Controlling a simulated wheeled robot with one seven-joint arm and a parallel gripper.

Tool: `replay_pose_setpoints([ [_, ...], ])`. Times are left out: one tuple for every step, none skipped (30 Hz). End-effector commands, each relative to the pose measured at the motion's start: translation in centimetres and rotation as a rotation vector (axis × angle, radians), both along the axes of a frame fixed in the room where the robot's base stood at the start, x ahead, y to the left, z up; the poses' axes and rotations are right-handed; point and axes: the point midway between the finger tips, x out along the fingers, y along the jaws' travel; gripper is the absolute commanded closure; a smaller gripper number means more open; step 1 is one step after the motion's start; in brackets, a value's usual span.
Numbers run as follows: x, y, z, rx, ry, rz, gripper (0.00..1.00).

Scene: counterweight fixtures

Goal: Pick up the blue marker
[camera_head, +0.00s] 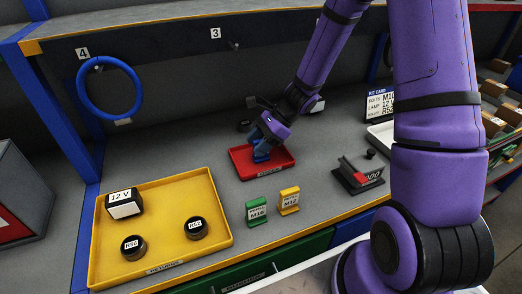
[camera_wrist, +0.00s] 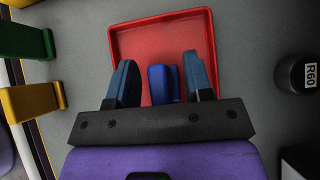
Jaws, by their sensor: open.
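The blue marker (camera_wrist: 160,84) stands in the small red tray (camera_wrist: 124,40), between the two fingers of my gripper (camera_wrist: 164,82) in the wrist view. The lower part of the marker is hidden by the gripper body in the wrist view.
A green marker (camera_head: 256,211) and a yellow marker (camera_head: 289,200) stand in front of the red tray. A yellow tray (camera_head: 190,255) with a 12 V block and two black cylinders is at left. A black R60 cylinder (camera_wrist: 292,74) stands right of the red tray in the wrist view.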

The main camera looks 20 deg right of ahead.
Motion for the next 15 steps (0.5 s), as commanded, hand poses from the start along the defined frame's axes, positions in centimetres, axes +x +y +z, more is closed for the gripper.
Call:
replay_pose_setpoints([
  [-0.02,0.22,-0.22,0.0,0.001,-0.001,0.53],
  [-0.01,0.28,-0.28,0.0,0.001,-0.001,0.53],
  [0.0,0.33,-0.31,0.0,0.001,-0.001,0.53],
  [0.01,0.33,-0.32,0.0,0.0,-0.001,0.53],
  [0.01,0.34,-0.31,0.0,0.0,-0.001,0.53],
  [0.01,0.33,-0.3,0.0,-0.001,-0.001,0.53],
  [0.01,0.33,-0.3,0.0,-0.001,-0.001,0.53],
  [0.01,0.33,-0.3,0.0,-0.001,-0.001,0.53],
  [0.01,0.33,-0.3,0.0,-0.001,-0.001,0.58],
  [0.0,0.32,-0.29,0.0,-0.001,-0.001,0.65],
  [0.0,0.32,-0.29,0.0,-0.001,-0.001,0.72],
  [0.0,0.31,-0.3,0.0,-0.001,-0.001,0.81],
  [0.0,0.31,-0.3,0.0,0.0,0.0,0.88],
  [0.0,0.3,-0.29,0.0,-0.001,-0.001,0.95],
  [0.0,0.3,-0.29,0.0,0.0,0.0,1.0],
])
